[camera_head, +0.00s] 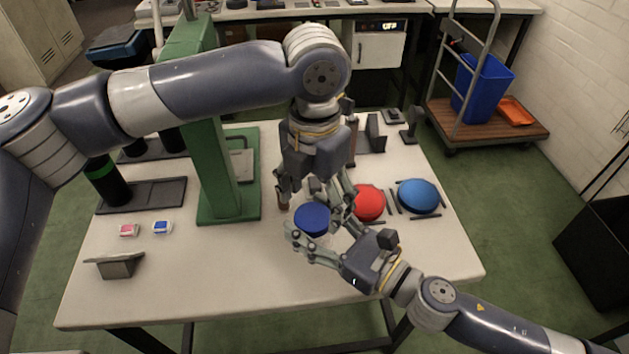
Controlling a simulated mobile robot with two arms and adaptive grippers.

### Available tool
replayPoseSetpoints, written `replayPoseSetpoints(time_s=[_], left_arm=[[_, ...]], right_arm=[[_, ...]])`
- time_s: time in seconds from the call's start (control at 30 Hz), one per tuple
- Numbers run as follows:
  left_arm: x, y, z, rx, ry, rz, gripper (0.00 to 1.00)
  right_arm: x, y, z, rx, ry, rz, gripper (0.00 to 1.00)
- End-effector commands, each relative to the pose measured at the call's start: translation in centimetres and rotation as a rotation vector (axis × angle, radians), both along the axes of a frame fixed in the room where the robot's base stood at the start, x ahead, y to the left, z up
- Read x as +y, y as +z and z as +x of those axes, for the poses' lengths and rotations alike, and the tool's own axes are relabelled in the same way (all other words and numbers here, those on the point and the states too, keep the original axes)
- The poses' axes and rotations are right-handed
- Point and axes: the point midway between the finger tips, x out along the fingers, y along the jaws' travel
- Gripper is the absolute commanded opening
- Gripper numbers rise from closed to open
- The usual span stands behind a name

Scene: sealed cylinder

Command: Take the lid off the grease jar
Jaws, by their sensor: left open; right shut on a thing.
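The grease jar with its round dark-blue lid (312,218) is at the middle of the white table. My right gripper (316,232) reaches in from the lower right, its fingers on either side of the jar, shut on it below the lid. The jar's body is mostly hidden by those fingers. My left gripper (314,198) points down from above, open, with its fingers just over and behind the lid. I cannot tell whether they touch the lid.
A red round piece (368,203) and a larger blue one (418,196) lie to the right. A green press frame (208,150) stands left of my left gripper. Small red (129,230) and blue (162,227) items and a grey holder (115,265) lie at left. The front table is clear.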

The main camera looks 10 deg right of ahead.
Motion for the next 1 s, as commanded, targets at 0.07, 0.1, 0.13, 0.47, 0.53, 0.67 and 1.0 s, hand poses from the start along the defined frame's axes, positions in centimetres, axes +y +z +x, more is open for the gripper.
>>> replayPoseSetpoints(time_s=[0.07, 0.1, 0.13, 0.47, 0.53, 0.67, 1.0], left_arm=[[0.1, -1.1, 0.0, 0.001, 0.001, 0.001, 0.73], [0.0, -1.5, 0.0, 0.002, 0.001, 0.001, 0.73], [0.0, -1.8, 0.0, 0.001, 0.001, 0.001, 0.73], [0.0, -2.8, 0.0, 0.000, 0.001, 0.000, 0.73], [0.0, -2.8, 0.0, 0.000, 0.002, 0.000, 0.73], [0.0, -2.8, 0.0, 0.000, 0.002, 0.000, 0.48], [-0.1, -2.8, -0.1, 0.004, -0.001, -0.002, 0.73]], right_arm=[[0.0, 0.1, 0.0, -0.002, 0.000, 0.001, 0.00], [0.0, 0.1, 0.0, -0.002, 0.000, 0.001, 0.00], [0.0, 0.1, 0.0, -0.002, 0.000, 0.001, 0.00], [0.0, 0.1, 0.0, -0.002, 0.000, 0.001, 0.00], [0.0, 0.1, 0.0, -0.002, 0.000, 0.001, 0.00], [0.0, 0.1, 0.0, -0.002, 0.000, 0.001, 0.00], [0.0, 0.2, 0.0, -0.004, 0.001, 0.002, 0.00]])
